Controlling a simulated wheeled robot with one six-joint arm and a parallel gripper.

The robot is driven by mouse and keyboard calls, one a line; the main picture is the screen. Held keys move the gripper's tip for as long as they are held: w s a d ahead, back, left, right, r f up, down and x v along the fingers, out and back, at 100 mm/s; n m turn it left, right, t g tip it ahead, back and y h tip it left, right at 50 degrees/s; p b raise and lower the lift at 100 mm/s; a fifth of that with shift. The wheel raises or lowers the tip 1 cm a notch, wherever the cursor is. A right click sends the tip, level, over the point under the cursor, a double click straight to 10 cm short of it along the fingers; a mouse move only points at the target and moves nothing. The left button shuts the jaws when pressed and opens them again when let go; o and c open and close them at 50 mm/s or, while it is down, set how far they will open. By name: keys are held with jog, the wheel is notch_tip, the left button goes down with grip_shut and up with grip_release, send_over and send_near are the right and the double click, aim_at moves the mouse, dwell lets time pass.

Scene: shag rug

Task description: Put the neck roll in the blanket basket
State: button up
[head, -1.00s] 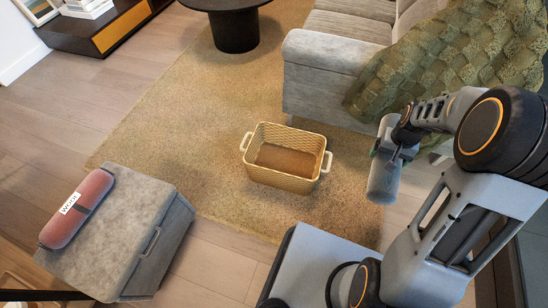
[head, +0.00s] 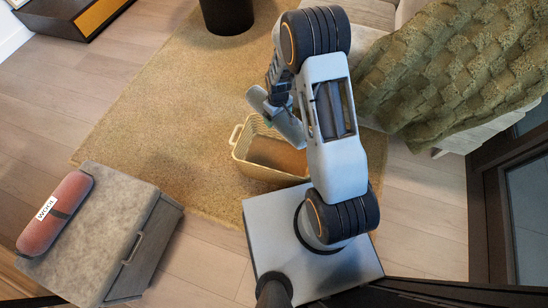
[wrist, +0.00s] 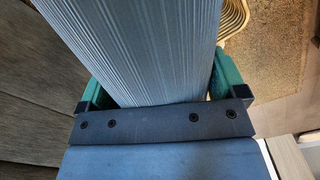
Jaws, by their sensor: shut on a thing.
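My gripper (head: 277,108) is shut on the neck roll, a grey, finely ribbed cylinder (head: 290,130). In the wrist view the neck roll (wrist: 140,45) fills the space between the green fingers of my gripper (wrist: 158,85). The blanket basket (head: 268,174), cream and woven with a handle at each end, stands on the rug. In the head view the neck roll is tilted and overlaps the back of the basket; its height above it is hard to tell. My arm hides the basket's right side. A bit of basket shows in the wrist view (wrist: 234,18).
A grey storage box (head: 105,225) at the left carries a pink roll (head: 55,213) with a white label. A sofa with a green knitted blanket (head: 455,75) stands at the right. A black round table base (head: 227,14) is at the back. The rug (head: 165,110) left of the basket is clear.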

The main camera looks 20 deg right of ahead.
notch_tip(320, 180, down, 16)
jog(key=s+a+r+n+b, duration=0.1)
jog(key=s+n+b, duration=0.1)
jog(key=n, duration=0.4)
jog(key=b, duration=0.4)
send_over(276, 163)
notch_tip(276, 163, down, 13)
jog(key=shift+s+a+f+b, duration=0.1)
jog(key=shift+f+b, duration=1.1)
jog(key=shift+f, duration=1.35)
jog(key=shift+f, duration=0.15)
jog(key=shift+f+b, duration=0.15)
jog(key=shift+b, duration=0.15)
jog(key=o, duration=0.8)
